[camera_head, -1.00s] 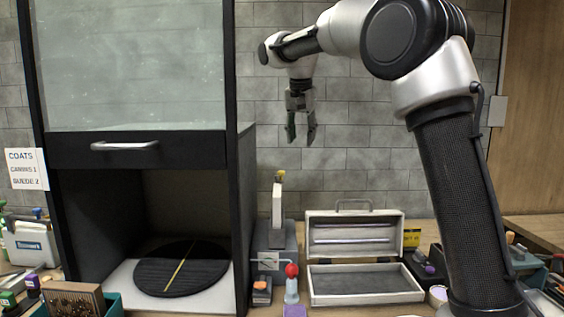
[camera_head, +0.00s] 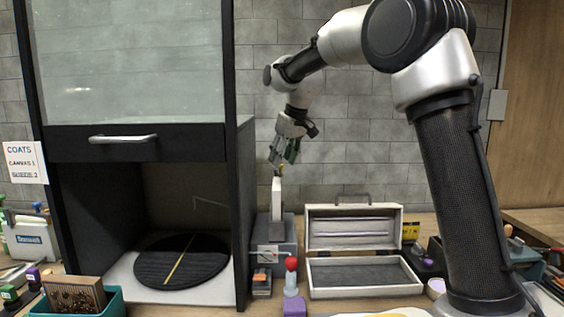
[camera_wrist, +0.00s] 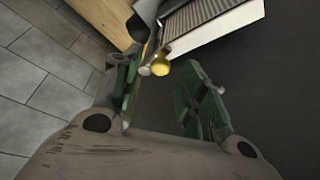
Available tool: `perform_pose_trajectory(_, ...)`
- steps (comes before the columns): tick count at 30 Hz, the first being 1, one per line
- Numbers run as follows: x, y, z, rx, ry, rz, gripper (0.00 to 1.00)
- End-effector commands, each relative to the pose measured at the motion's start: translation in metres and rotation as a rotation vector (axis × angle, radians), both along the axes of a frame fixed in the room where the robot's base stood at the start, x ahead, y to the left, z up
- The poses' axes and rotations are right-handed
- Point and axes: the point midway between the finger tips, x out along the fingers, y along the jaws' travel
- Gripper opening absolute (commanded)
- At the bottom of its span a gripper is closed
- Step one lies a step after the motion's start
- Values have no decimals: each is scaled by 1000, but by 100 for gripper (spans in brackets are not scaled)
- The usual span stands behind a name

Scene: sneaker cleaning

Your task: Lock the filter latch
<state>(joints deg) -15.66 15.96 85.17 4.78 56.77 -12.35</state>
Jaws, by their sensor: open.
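The filter unit is a grey box (camera_head: 285,240) with an upright pale filter panel (camera_head: 277,198) standing in it, beside the cabinet. In the wrist view the panel shows as a white pleated block (camera_wrist: 215,28). A small yellow knob (camera_wrist: 161,68), likely the latch, sits close to the panel's edge; whether it is locked I cannot tell. My gripper (camera_head: 284,158) is open just above the panel's top, pointing down. In the wrist view the gripper's green-padded fingers (camera_wrist: 163,98) stand apart, with the knob beyond and between their tips, not visibly gripped.
The dark cabinet (camera_head: 243,200) stands close left, with its glass door raised above a round turntable (camera_head: 182,268). An open grey case (camera_head: 352,272) lies to the right. A red-topped bottle (camera_head: 291,278) and a purple block (camera_head: 295,306) stand in front of the filter unit.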

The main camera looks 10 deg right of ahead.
Motion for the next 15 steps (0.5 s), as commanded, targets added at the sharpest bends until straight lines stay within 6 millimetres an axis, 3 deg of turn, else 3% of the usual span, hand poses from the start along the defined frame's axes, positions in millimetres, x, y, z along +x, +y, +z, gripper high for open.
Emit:
perform_pose_trajectory(4,5,2,-14,0,1,0,42)
perform_pose_trajectory(13,6,3,-17,0,1,0,42)
perform_pose_trajectory(15,6,3,-17,0,1,0,31)
